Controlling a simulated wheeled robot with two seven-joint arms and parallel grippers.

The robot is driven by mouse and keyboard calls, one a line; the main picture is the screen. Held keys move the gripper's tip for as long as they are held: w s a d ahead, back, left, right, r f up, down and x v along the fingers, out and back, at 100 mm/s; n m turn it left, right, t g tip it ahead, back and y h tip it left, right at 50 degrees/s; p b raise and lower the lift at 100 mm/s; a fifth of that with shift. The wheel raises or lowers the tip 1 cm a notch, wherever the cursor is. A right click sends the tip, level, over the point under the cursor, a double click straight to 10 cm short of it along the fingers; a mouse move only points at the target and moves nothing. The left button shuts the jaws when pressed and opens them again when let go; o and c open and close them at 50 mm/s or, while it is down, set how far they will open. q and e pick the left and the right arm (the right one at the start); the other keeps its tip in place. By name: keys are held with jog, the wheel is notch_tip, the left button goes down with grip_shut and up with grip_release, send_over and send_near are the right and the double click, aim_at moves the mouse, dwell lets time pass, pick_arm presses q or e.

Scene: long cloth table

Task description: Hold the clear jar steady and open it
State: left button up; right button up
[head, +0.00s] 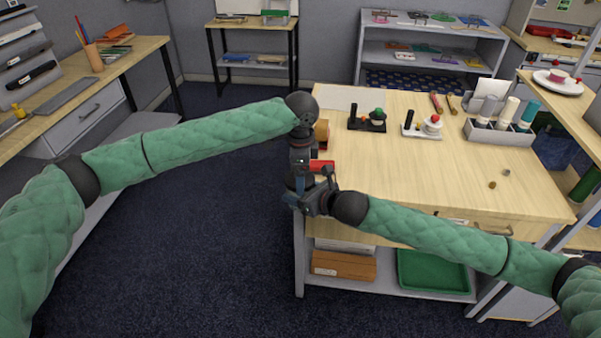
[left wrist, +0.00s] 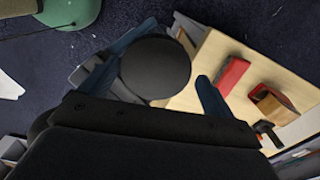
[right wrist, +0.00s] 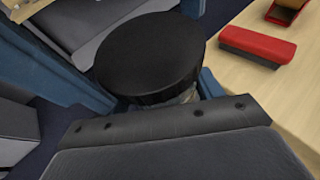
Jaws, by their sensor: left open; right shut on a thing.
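The jar's broad black lid (left wrist: 155,66) faces the left wrist camera. The lid also shows in the right wrist view (right wrist: 152,58), with a sliver of the clear jar (right wrist: 183,97) below its rim. My right gripper (head: 308,195) is shut on the jar below the lid and holds it by the table's left edge. My left gripper (head: 300,172) is just above it, open, with one blue finger on each side of the lid. A gap shows between the lid and its right finger. In the head view the grippers hide the jar.
A red stapler-like object (right wrist: 258,46) and a wooden block-like object (head: 322,132) lie on the table (head: 400,170) close by. Farther back are two small stands (head: 367,122) (head: 422,128) and a grey caddy with bottles (head: 499,133). The table's middle is clear.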

pick_arm(q)
jog(key=shift+s, duration=0.15)
jog(key=shift+r, duration=2.3)
jog(key=shift+c, duration=0.5)
jog(key=shift+r+m, duration=0.8)
jog(key=shift+r, duration=0.75)
jog(key=shift+f, duration=3.9)
jog(key=c, duration=1)
jog(key=o, duration=1.1)
